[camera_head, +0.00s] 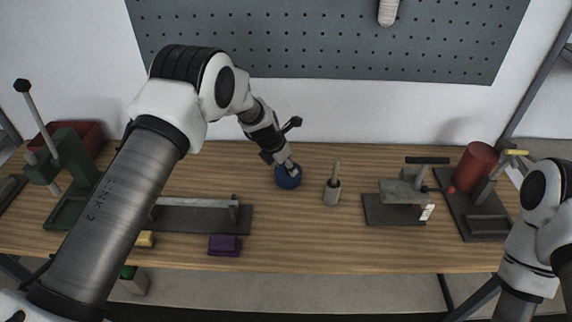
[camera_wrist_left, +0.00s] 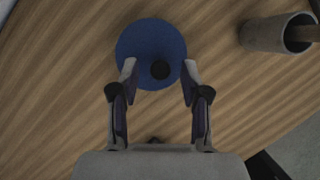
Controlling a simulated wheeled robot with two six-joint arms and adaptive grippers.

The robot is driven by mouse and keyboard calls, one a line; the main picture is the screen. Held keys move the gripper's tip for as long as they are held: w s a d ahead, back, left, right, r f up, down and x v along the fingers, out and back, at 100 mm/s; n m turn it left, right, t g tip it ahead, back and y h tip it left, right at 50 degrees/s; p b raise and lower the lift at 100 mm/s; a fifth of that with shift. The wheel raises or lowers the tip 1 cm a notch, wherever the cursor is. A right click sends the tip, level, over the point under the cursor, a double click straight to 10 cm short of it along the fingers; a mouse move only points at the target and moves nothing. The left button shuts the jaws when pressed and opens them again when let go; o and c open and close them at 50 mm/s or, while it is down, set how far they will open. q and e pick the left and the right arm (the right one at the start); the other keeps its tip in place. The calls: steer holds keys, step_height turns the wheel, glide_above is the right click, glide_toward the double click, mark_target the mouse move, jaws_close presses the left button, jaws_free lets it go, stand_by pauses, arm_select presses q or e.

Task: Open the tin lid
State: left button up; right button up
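A round blue tin (camera_head: 288,180) stands on the wooden bench near the middle in the head view. In the left wrist view its blue lid (camera_wrist_left: 146,40) shows from above, with a small dark knob (camera_wrist_left: 160,69) on it. My left gripper (camera_head: 288,167) points down at the tin. In the left wrist view the left gripper's fingers (camera_wrist_left: 159,71) are apart, one on each side of the knob, with a gap to it. I cannot tell their exact height above the lid. My right gripper is out of view; only part of the right arm shows.
A grey cup (camera_head: 332,192) with a wooden handle in it stands close to the tin's right. A grey fixture (camera_head: 395,208) and a red cylinder (camera_head: 475,166) are farther right. A purple block (camera_head: 225,245) lies near the front edge. A green press (camera_head: 72,165) stands at left.

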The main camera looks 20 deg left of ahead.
arm_select(q)
jaws_close()
